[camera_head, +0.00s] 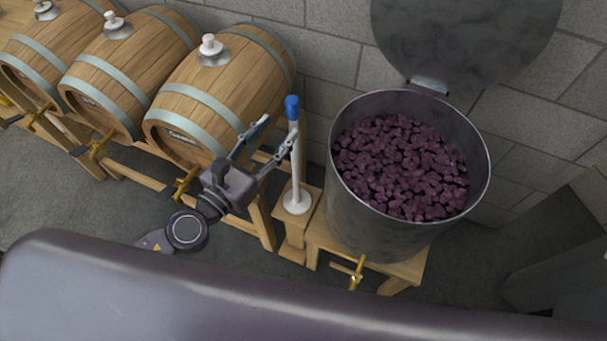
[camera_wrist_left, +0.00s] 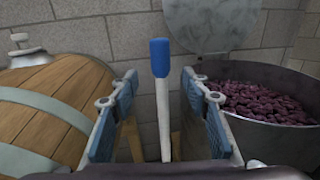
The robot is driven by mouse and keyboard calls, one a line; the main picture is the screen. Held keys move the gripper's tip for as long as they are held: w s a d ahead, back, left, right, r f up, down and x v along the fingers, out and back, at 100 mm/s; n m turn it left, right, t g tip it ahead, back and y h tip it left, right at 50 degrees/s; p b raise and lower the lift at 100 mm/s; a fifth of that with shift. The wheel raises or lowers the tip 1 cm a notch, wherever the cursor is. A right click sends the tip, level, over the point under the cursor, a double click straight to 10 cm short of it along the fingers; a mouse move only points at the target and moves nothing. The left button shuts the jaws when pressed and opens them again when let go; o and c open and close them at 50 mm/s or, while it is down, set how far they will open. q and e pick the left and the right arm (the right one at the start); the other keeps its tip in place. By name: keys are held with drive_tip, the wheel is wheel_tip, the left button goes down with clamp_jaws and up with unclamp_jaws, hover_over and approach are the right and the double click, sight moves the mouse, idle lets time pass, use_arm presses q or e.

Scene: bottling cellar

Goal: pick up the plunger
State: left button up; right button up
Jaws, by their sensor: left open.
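The plunger (camera_head: 295,165) stands upright, with a blue grip on top, a thin white shaft and a round white foot. Its foot rests on a small wooden stand (camera_head: 290,231) between the barrels and the steel vat. My left gripper (camera_head: 276,131) is open and empty, just left of the shaft below the blue grip; its right finger overlaps the shaft in the head view. In the left wrist view the plunger (camera_wrist_left: 162,100) shows in the gap between the two blue-padded fingers (camera_wrist_left: 159,92), with no visible grip on it. My right gripper is not in view.
Wooden barrels (camera_head: 222,92) with pale hoops lie on a rack to the left, close to my left gripper. A steel vat (camera_head: 372,215) of dark grapes, its lid (camera_head: 465,40) raised, stands close on the right. A block wall (camera_head: 330,62) is behind.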

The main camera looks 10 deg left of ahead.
sight(289, 118)
use_arm(q)
drive_tip(key=shift+w+d+r, duration=0.15)
drive_tip(key=shift+w, duration=0.25)
drive_tip(key=shift+p+x, duration=0.65)
drive_tip(key=shift+x, duration=0.3)
drive_tip(key=p+x, duration=0.1)
drive_tip(key=x, duration=0.2)
drive_tip(key=shift+w+d, duration=0.2)
drive_tip(key=shift+w, duration=0.15)
drive_tip(key=shift+w+d+f, duration=0.1)
drive_tip(key=shift+w+f, duration=0.1)
drive_tip(key=shift+f, duration=0.05)
drive_tip(key=c, duration=0.8)
clamp_jaws()
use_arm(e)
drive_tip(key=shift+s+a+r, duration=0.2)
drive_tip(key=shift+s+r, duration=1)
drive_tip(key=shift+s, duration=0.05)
